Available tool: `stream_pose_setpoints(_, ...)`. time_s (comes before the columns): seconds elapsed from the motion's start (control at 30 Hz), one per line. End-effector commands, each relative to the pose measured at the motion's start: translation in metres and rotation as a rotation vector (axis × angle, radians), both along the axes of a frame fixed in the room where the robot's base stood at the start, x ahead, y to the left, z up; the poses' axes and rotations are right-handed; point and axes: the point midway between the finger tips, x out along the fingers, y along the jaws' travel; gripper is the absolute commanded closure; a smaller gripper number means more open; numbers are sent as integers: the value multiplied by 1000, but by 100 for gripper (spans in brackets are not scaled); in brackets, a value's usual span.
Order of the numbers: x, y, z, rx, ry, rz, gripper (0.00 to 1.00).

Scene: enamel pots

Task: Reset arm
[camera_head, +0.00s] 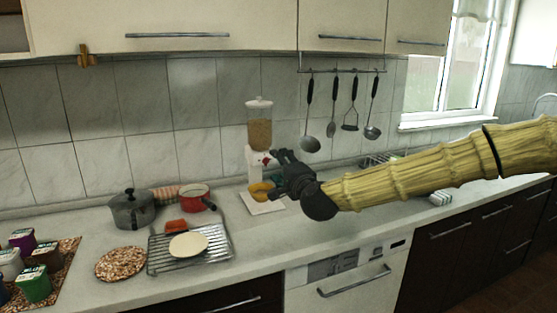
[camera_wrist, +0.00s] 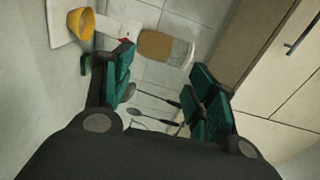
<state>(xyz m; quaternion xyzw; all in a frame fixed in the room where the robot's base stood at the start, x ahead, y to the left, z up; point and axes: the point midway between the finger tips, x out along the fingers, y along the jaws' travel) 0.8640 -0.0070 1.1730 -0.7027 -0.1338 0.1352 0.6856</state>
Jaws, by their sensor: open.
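My gripper (camera_head: 283,170) is at the end of my arm, which reaches in from the right above the counter. In the wrist view my gripper (camera_wrist: 165,85) has its two fingers spread apart with nothing between them. It is in front of the cereal dispenser (camera_head: 259,135), which has a clear top and a white body. A yellow bowl (camera_head: 261,191) sits on the dispenser's white base, just left of my gripper. The dispenser (camera_wrist: 165,47) and the yellow bowl (camera_wrist: 80,24) also show in the wrist view, beyond the fingers.
A grey pot (camera_head: 132,209), a red pot (camera_head: 195,198) and a wire rack (camera_head: 160,262) with a cream plate (camera_head: 188,245) stand to the left. A round trivet (camera_head: 121,263) and several jars (camera_head: 34,284) are further left. Utensils hang from a rail (camera_head: 345,71) behind. The front counter is clear.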

Motion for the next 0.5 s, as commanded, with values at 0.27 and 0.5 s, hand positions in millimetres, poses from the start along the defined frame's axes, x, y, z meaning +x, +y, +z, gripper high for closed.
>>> stream_pose_setpoints(0.27,-11,10,-53,-76,52,27,43)
stream_pose_setpoints(0.5,-28,14,-118,-169,117,57,43)
